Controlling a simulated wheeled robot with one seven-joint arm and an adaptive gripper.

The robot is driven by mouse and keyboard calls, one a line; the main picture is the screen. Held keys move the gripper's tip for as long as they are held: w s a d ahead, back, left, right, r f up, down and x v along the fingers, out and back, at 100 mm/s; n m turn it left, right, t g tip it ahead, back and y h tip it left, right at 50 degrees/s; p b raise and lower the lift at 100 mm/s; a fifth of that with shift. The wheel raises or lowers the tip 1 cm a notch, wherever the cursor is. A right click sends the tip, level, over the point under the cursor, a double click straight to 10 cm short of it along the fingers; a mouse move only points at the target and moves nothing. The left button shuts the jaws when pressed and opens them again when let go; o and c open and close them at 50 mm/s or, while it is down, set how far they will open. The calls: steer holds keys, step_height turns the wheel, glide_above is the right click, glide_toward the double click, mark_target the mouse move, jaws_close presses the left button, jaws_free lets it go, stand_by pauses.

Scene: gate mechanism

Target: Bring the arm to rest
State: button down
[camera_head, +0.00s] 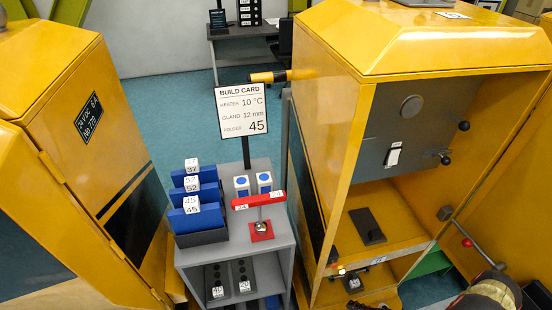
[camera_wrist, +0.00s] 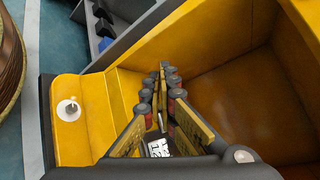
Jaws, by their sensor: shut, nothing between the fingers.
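My gripper (camera_wrist: 163,72) shows in the wrist view with its two fingers converged, shut and empty. Its fingers are inside or over a yellow-walled space (camera_wrist: 235,80); I cannot tell how far they are from the walls. A white label (camera_wrist: 159,148) with dark print shows between the finger bases.
A grey stand (camera_head: 238,260) holds blue numbered blocks (camera_head: 197,221), a red-handled tool (camera_head: 260,200) and a build card (camera_head: 242,112). A red-knobbed lever (camera_head: 467,242) juts from the cabinet's right side. Another yellow cabinet (camera_head: 75,140) stands at the left. Blue floor shows between them.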

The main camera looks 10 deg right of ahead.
step_height(320, 180, up, 36)
steer(key=s+a+n+g+h, duration=0.1)
steer(key=n+g+h, duration=0.5)
steer(key=g, duration=0.6)
steer(key=s+a+r+n+t+h, duration=0.1)
steer(key=a+r+n+t, duration=0.1)
steer(key=a+r, duration=0.3)
steer(key=s+a+r+n+t+h, duration=0.2)
steer(key=a+r, duration=0.4)
steer(key=r, duration=0.7)
steer(key=s+a+r+n+t+h, duration=0.1)
steer(key=a+r+n, duration=0.4)
steer(key=r, duration=0.5)
steer(key=t+h, duration=0.1)
steer(key=t, duration=0.1)
steer(key=shift+s+a+t, duration=0.15)
steer(key=shift+a+t, duration=0.1)
steer(key=shift+t, duration=0.15)
